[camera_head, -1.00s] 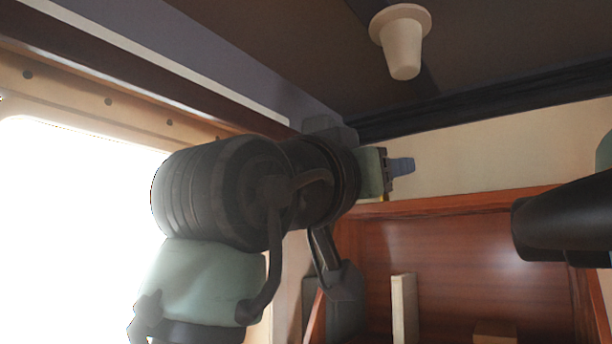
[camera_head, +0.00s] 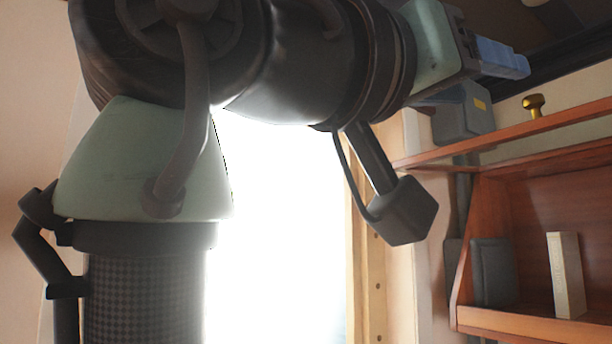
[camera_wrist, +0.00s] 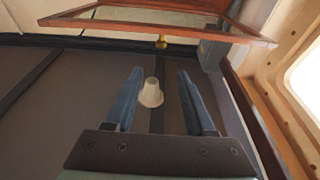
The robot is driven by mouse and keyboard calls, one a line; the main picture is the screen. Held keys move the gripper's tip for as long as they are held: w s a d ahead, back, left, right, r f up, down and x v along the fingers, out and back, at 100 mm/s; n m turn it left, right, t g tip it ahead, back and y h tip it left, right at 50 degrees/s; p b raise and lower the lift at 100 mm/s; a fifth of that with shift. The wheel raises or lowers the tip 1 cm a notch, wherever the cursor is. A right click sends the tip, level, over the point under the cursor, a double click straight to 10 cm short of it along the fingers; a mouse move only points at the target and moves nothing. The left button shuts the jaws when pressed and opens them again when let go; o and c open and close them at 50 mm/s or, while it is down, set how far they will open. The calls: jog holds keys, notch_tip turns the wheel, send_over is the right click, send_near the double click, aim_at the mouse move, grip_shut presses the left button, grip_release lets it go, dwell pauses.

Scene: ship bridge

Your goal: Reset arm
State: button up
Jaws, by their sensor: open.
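My gripper (camera_wrist: 160,88) is open in the wrist view, with its two blue fingers apart and nothing held between them. In the head view the blue fingers (camera_head: 502,58) show at the upper right, at the end of my dark and pale green arm. The arm fills the left and top of that view. A pale cup-shaped fitting (camera_wrist: 150,93) shows between the fingers in the wrist view, beyond them against a dark surface and not gripped.
A wooden shelf (camera_head: 540,130) stands at the right, with a pale upright block (camera_head: 566,275) and a dark grey box (camera_head: 492,272) in it. A brass knob (camera_head: 533,104) is above its top board. A bright window (camera_head: 280,240) is behind my arm.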

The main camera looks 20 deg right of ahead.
jog(key=shift+a, duration=0.2)
jog(key=shift+f, duration=0.1)
dwell(0.4)
jog(key=w+a+f+n+t+y+b, duration=0.55)
jog(key=w+a+f+n+t, duration=0.3)
jog(key=f+t, duration=0.5)
jog(key=s+a+f+n+t+y+b, duration=0.1)
jog(key=s+a+f+n+t+y, duration=0.2)
jog(key=a+y, duration=0.3)
jog(key=s+a+f+n+t+y+b, duration=0.1)
jog(key=s+a+f+n+t+y, duration=0.1)
jog(key=a+f+t+y, duration=0.3)
jog(key=f+n+y, duration=0.1)
jog(key=y, duration=0.2)
jog(key=shift+s+a+f+y, duration=0.15)
jog(key=shift+s+a+y, duration=0.2)
jog(key=shift+s, duration=0.05)
